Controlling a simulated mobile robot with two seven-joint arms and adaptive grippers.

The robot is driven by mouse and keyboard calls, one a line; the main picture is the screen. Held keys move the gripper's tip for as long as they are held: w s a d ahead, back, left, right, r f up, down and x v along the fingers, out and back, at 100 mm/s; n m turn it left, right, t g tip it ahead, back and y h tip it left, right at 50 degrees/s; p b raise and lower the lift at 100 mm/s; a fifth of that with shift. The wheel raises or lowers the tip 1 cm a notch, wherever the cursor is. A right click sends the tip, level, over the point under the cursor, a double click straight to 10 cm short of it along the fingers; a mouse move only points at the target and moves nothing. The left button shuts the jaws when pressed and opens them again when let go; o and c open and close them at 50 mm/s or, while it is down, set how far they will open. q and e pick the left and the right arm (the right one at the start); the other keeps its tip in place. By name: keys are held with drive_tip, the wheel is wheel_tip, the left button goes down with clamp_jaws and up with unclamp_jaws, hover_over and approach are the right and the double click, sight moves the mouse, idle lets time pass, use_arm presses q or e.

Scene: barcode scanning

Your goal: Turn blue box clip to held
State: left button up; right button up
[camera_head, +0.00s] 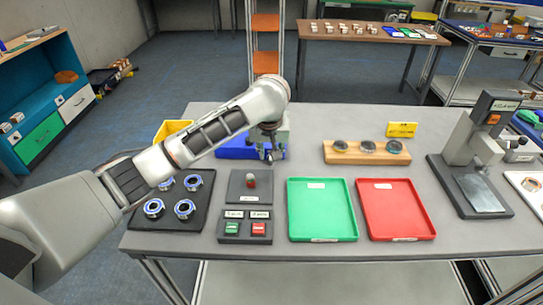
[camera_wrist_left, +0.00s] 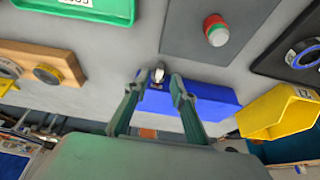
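The blue box (camera_head: 232,152) stands at the back left of the grey table, partly hidden by my left arm. In the left wrist view the blue box (camera_wrist_left: 210,102) lies beyond and between my fingers. A small silver and dark piece (camera_wrist_left: 157,74), perhaps the clip, shows at the box's edge between the fingertips. In the head view the gripper (camera_head: 272,150) is small and partly hidden at the box. My right gripper is in neither view.
A yellow bin (camera_head: 172,130) stands left of the blue box. A panel with a red knob (camera_head: 250,181), a green tray (camera_head: 322,215), a red tray (camera_head: 400,215) and a wooden holder (camera_head: 366,153) are nearby. A scanner stand (camera_head: 470,150) is at right.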

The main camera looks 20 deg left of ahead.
sight(274, 167)
use_arm(q)
drive_tip(key=shift+x, duration=2)
drive_tip(key=shift+w, duration=0.1)
clamp_jaws()
drive_tip(key=shift+d+f+m+g+y, duration=0.15)
drive_tip(key=shift+d+y, duration=0.1)
drive_tip(key=shift+y, duration=0.45)
drive_tip(key=shift+d+r+m+g+y, duration=0.1)
drive_tip(key=shift+d+m+g+y, duration=0.1)
drive_tip(key=shift+y, duration=0.5)
drive_tip(key=shift+w+f+m+y, duration=0.15)
drive_tip(key=shift+m+y, duration=0.1)
drive_tip(key=shift+y, duration=0.95)
